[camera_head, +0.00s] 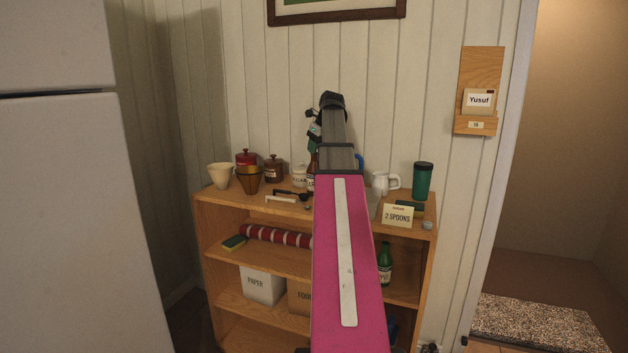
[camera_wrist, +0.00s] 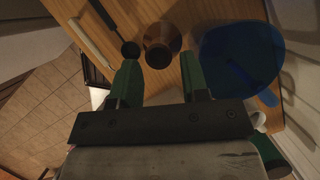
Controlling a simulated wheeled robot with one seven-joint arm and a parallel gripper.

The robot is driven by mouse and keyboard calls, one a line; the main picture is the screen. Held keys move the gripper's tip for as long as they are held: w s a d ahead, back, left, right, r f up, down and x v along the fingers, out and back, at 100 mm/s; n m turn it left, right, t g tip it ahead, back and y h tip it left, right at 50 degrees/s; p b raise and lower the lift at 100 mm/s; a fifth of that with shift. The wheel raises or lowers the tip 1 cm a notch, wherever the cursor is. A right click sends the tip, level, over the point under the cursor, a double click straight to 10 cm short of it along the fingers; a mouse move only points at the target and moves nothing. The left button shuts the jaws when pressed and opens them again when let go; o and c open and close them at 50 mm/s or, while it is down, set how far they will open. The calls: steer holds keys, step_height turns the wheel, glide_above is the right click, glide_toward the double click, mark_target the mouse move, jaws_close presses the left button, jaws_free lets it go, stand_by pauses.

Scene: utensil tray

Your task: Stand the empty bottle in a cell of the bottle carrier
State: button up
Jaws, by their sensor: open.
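My gripper (camera_wrist: 160,64) is open, with its two green fingers apart. It points down over the top of the shelf unit in the wrist view. A brown, round-topped object (camera_wrist: 161,42), apparently a bottle seen from above, stands just beyond and between the fingertips. In the head view, a brown bottle neck (camera_head: 312,162) shows below the gripper (camera_head: 314,130), partly behind my arm. A green bottle (camera_head: 385,264) with a label stands on the middle shelf. A blue object (camera_wrist: 238,52) lies right of the gripper in the wrist view; I cannot tell whether it is the bottle carrier.
The wooden shelf unit (camera_head: 260,192) holds a cream cup (camera_head: 221,176), brown and red canisters, a white jug (camera_head: 381,182), a green tumbler (camera_head: 423,181) and a "2 SPOONS" card (camera_head: 398,215). Black utensils (camera_wrist: 103,17) lie left of the brown object. A fridge (camera_head: 70,200) stands left.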

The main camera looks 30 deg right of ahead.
steer(key=x, duration=0.3)
steer(key=shift+w+f, duration=0.1)
steer(key=shift+f, duration=0.25)
jaws_close()
steer(key=shift+r, duration=0.1)
